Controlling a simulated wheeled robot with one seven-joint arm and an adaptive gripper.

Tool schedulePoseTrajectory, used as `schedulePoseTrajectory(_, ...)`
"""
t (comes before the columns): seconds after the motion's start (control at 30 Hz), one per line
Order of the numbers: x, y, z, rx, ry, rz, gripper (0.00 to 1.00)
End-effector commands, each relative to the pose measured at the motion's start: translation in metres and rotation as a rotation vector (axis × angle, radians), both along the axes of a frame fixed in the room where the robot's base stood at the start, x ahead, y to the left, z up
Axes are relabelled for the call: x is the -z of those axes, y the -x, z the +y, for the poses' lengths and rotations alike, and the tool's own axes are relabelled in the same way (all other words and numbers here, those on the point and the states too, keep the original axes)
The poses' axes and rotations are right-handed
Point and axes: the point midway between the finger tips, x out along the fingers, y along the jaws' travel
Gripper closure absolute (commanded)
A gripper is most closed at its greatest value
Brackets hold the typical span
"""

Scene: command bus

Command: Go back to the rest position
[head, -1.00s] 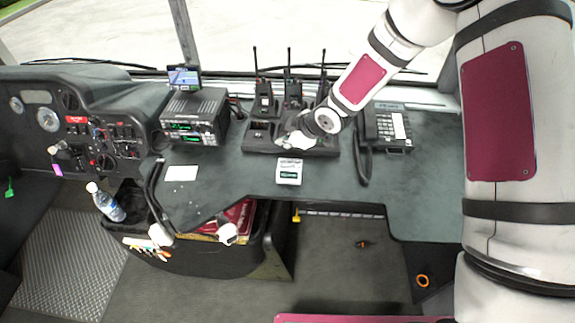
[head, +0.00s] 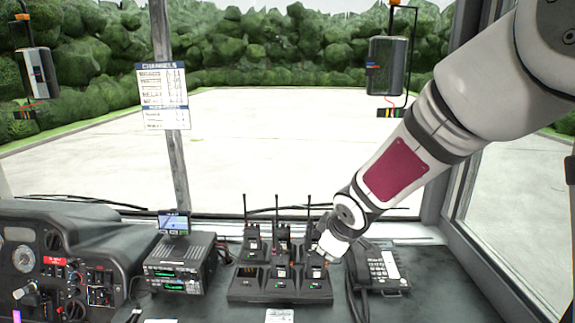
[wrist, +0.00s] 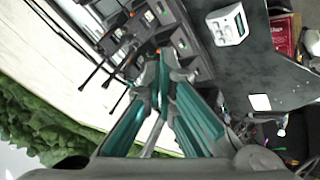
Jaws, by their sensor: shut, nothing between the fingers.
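My gripper (wrist: 165,70) is shut and empty, with its teal fingers together in the wrist view. In the head view my arm comes in from the upper right, and its wrist end hangs over the right side of the black charger bank (head: 250,291). The fingers are mostly hidden there behind my wrist. Several handheld radios (head: 252,243) with tall antennas stand upright in the bank. The wrist view shows the bank (wrist: 203,66) close beside the fingers; whether they touch it I cannot tell.
A desk phone (head: 383,268) stands right of the bank and a radio set (head: 180,263) left of it. A small white device (wrist: 228,26) lies on the dark dash. The windshield, a post with a channels sign (head: 163,95) and a right window frame enclose the space.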

Motion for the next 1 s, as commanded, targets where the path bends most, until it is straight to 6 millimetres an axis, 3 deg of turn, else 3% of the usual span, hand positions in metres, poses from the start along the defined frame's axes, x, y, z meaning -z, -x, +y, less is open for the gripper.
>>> schedulePoseTrajectory(0.03,-0.021,0.011,-0.013,0.057,0.003,-0.008,1.00)
schedulePoseTrajectory(0.2,-0.072,0.056,-0.050,0.252,-0.016,-0.004,1.00)
schedulePoseTrajectory(0.5,-0.132,0.158,-0.091,0.572,-0.138,0.023,1.00)
schedulePoseTrajectory(0.8,-0.152,0.261,-0.099,0.801,-0.329,0.084,1.00)
schedulePoseTrajectory(1.0,-0.152,0.294,-0.095,0.861,-0.405,0.118,1.00)
